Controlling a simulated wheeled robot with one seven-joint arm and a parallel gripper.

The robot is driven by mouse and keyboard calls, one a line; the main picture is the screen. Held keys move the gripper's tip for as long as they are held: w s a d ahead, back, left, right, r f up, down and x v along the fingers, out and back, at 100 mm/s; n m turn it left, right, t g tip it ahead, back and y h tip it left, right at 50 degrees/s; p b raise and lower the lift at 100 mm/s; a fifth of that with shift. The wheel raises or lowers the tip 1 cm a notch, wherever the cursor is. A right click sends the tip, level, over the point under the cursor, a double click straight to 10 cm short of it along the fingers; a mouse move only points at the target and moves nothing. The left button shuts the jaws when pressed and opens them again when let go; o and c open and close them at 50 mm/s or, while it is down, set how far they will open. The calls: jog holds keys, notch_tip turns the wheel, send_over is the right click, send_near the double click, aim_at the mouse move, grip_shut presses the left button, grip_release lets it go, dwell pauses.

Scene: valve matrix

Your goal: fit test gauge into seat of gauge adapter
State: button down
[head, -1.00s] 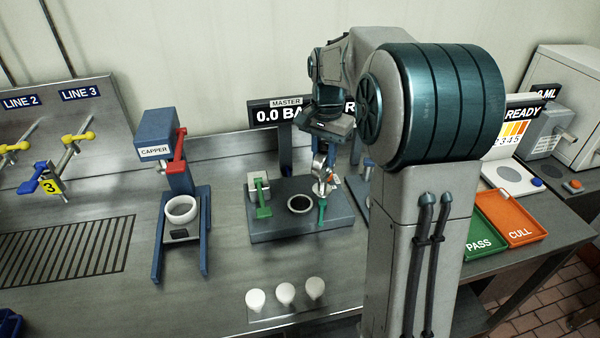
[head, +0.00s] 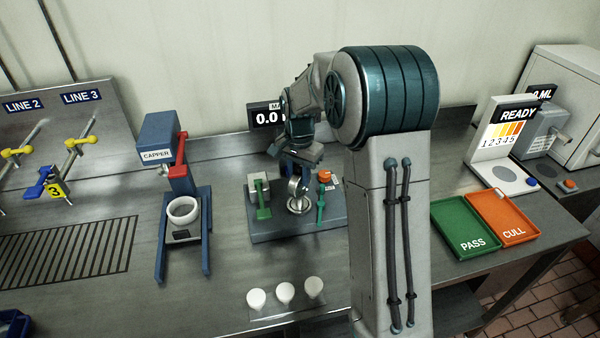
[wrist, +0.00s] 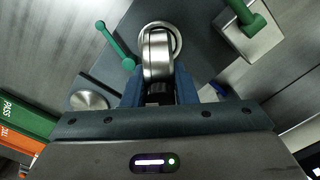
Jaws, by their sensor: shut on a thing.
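The test gauge (head: 296,187) is a round silver metal body, held on edge below my gripper (head: 300,168). In the wrist view the gauge (wrist: 157,55) sits between the two blue fingers of my gripper (wrist: 159,88), which are shut on its dark stem. The gauge adapter (head: 270,234) is a grey-blue block on the bench. Its round seat (head: 306,209) is directly under the gauge, and the seat's rim (wrist: 176,34) shows behind the gauge in the wrist view. I cannot tell whether the gauge's lower edge touches the seat.
A green lever on a pale block (head: 258,190) stands left of the seat. A green-handled valve with an orange top (head: 324,180) stands close on the right. The capper (head: 165,150) is further left, white caps (head: 285,291) lie in front, and PASS (head: 465,228) and CULL (head: 503,217) trays lie right.

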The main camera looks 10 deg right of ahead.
jog(key=shift+f, duration=0.15)
jog(key=c, duration=1.2)
grip_release()
jog(key=shift+o, duration=0.2)
notch_tip(320, 180, up, 11)
jog(key=shift+r+b, duration=0.1)
jog(key=shift+b, duration=0.6)
jog(key=shift+s+r, duration=0.15)
jog(key=shift+r, duration=0.45)
jog(key=s+f+n+t, duration=0.1)
jog(key=s+n, duration=0.3)
jog(key=s, duration=0.9)
jog(key=s+f+n+t, duration=0.2)
jog(key=s+n, duration=0.3)
jog(key=s, duration=0.8)
jog(key=shift+s+t, duration=0.4)
